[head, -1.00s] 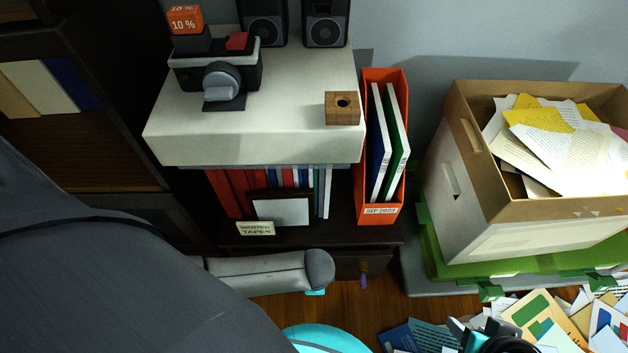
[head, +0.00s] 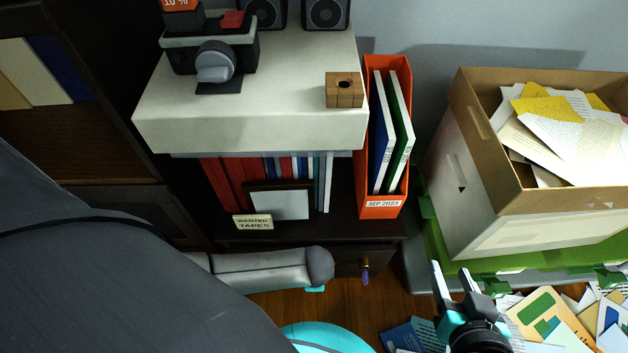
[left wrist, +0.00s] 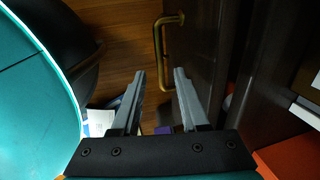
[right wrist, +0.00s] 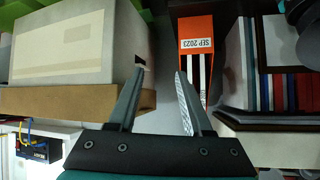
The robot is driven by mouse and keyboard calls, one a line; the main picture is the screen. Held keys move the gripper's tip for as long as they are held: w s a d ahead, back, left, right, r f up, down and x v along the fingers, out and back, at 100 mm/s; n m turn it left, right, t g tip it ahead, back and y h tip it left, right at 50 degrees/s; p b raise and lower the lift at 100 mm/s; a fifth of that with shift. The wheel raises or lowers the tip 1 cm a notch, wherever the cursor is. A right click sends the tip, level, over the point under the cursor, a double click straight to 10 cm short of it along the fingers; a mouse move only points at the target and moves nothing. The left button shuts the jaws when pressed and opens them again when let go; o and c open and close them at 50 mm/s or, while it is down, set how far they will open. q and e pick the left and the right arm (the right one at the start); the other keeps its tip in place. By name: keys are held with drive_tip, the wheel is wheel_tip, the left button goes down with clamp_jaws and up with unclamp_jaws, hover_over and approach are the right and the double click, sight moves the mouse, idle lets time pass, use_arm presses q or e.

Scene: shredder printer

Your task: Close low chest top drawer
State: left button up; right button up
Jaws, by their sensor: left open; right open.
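The low chest (head: 230,228) is dark wood and stands below the white shelf block. Its top drawer front (head: 345,262) shows partly at the right, with a brass handle (head: 365,264); my left arm covers the rest. In the left wrist view the dark drawer front (left wrist: 195,45) carries the brass handle (left wrist: 158,45). A dark gap seems to lie behind that front, but its depth is unclear. My left gripper (left wrist: 160,73) is open and empty, its fingertips just short of the handle.
An orange file holder (head: 383,205) stands on the chest beside books and a frame (head: 280,205). A paper-filled cardboard box (head: 480,205) sits on a green-lidded bin (head: 435,240) at the right. Papers (head: 545,315) litter the floor below.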

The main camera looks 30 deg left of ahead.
use_arm(q)
drive_tip(key=shift+w+a+f+b, duration=0.1)
drive_tip(key=shift+w+f+b, duration=0.05)
drive_tip(key=shift+f+b, duration=0.65)
drive_tip(key=shift+w+a+f+b, duration=0.15)
drive_tip(key=shift+f+b, duration=0.4)
drive_tip(key=shift+f, duration=0.45)
use_arm(e)
drive_tip(key=shift+a+r+m+t+y, duration=0.1)
drive_tip(key=shift+a+r+t+y, duration=0.35)
drive_tip(key=shift+a+t, duration=0.35)
drive_tip(key=shift+a+r+m+t+y, duration=0.1)
drive_tip(key=shift+a+r+t+y, duration=0.4)
drive_tip(key=shift+t, duration=0.35)
drive_tip(key=shift+a+r+m+t+y, duration=0.1)
drive_tip(key=shift+a+r+t+y, duration=0.25)
drive_tip(key=shift+a+t, duration=0.45)
use_arm(q)
drive_tip(key=shift+d, duration=0.1)
clamp_jaws()
